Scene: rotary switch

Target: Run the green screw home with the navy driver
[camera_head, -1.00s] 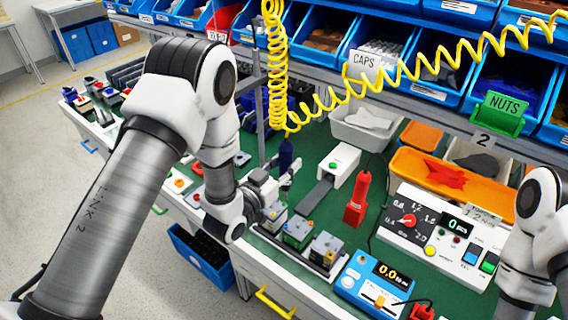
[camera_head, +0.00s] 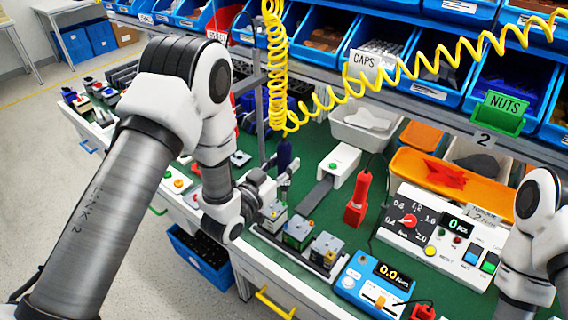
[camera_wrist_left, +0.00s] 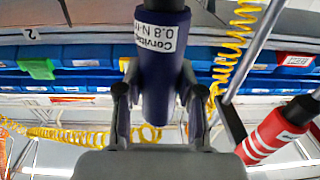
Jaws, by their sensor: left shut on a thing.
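The navy driver (camera_head: 285,153) stands upright above the near row of switch units in the head view. My left gripper (camera_head: 287,172) is shut on it. In the left wrist view the driver (camera_wrist_left: 162,70), with a white label reading 0.8 N, sits between the two fingers of my left gripper (camera_wrist_left: 160,108). Several switch units stand in a rack at the table's front edge, one with a green body (camera_head: 298,231). I cannot make out the green screw or whether the driver tip touches anything. My right arm shows at the right edge, but its gripper is out of view.
A red tool (camera_head: 356,202) stands right of the units, beside a white device with a dark track (camera_head: 342,163). A blue meter (camera_head: 371,283) and a white control panel (camera_head: 441,232) lie to the right. A red striped cylinder (camera_wrist_left: 274,132) is close by in the wrist view.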

